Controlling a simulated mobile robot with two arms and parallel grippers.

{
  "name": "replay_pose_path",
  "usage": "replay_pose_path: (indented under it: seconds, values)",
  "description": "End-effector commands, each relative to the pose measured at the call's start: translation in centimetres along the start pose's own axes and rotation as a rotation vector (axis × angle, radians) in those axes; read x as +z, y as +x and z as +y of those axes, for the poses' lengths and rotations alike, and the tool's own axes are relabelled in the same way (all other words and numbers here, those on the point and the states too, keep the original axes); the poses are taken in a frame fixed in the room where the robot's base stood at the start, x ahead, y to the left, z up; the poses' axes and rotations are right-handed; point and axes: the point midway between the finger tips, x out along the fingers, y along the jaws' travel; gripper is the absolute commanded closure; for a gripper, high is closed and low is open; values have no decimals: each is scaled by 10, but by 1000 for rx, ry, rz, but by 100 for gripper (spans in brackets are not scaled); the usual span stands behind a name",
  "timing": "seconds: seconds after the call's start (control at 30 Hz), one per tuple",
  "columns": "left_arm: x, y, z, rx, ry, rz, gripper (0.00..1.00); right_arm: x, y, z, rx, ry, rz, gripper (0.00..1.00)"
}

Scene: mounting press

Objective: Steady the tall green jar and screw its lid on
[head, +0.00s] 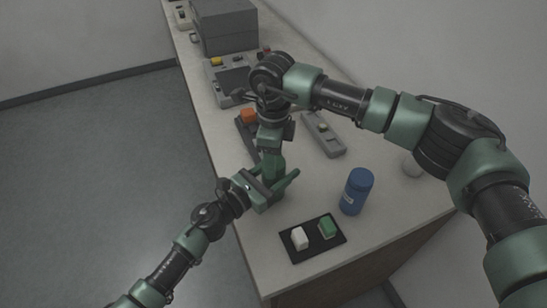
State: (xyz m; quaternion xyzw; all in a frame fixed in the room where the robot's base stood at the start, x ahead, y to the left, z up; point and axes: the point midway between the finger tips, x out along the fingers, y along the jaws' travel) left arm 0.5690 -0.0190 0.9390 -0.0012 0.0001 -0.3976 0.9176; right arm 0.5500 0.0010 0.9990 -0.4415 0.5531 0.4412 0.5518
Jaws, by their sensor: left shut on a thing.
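The tall green jar (273,166) stands on the bench, partly hidden by both grippers. My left gripper (273,184) reaches in from the lower left and is shut on the jar's lower part. My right gripper (271,142) comes down from above, directly over the jar's top. Its fingertips and the lid cannot be made out clearly against the similar green, so I cannot tell whether it is shut or how the lid sits.
A blue jar (356,192) stands to the right. A black tray (313,249) with a white block (299,239) and a green block (327,227) lies in front. A grey device (323,136), an orange-button box (248,117) and a console (232,82) are behind.

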Motion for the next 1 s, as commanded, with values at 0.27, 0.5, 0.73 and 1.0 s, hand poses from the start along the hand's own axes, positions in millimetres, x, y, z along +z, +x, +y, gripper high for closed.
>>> replay_pose_path:
  seconds: [0.27,0.5,0.73,1.0]
  values:
    - [0,0,-1,-2,-1,0,100,0,0,0,-1,565,-2,97]
    - [0,0,-1,-3,0,0,100,0,0,0,-1,666,-2,46]
    - [0,0,-1,-2,-1,0,100,0,0,0,-1,664,-1,23]
    - [0,0,-1,-2,-1,0,100,1,-6,0,-1,663,-2,23]
